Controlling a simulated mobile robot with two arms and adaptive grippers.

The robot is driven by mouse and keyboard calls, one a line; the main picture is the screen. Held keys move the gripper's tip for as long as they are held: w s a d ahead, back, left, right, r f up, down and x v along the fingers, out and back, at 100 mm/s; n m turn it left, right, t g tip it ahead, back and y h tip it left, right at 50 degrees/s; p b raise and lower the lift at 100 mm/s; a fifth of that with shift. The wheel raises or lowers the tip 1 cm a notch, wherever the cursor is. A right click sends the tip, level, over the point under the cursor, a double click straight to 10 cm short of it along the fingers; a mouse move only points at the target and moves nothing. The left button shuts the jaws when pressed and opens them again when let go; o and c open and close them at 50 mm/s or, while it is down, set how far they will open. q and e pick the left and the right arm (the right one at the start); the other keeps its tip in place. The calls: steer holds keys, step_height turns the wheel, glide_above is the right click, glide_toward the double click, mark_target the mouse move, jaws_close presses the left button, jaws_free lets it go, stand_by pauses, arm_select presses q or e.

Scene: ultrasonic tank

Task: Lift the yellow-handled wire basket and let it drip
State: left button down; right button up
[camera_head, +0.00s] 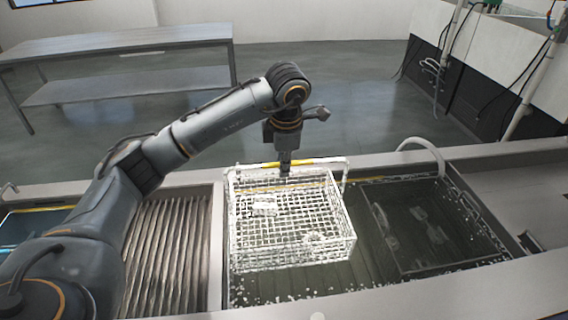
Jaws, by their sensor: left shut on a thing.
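The wire basket (290,225) is white mesh with a yellow handle bar (312,160) along its far top edge. My left gripper (285,170) comes down from above and is shut on the yellow handle. The basket hangs over or partly in the tank (290,294); I cannot tell exactly how far its base is from the liquid. A few light objects show inside the basket, too small to identify. My right gripper is not in view.
A dark mesh basket (415,225) with a pale handle sits at the tank's right. A ribbed draining surface (170,255) lies to the left. A metal table (120,45) stands behind, with open floor between. Hoses and pipes line the right wall.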

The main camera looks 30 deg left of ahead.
arm_select(q)
steer(key=shift+r+p, duration=2)
steer(key=shift+r, duration=1.5)
steer(key=shift+f, duration=0.1)
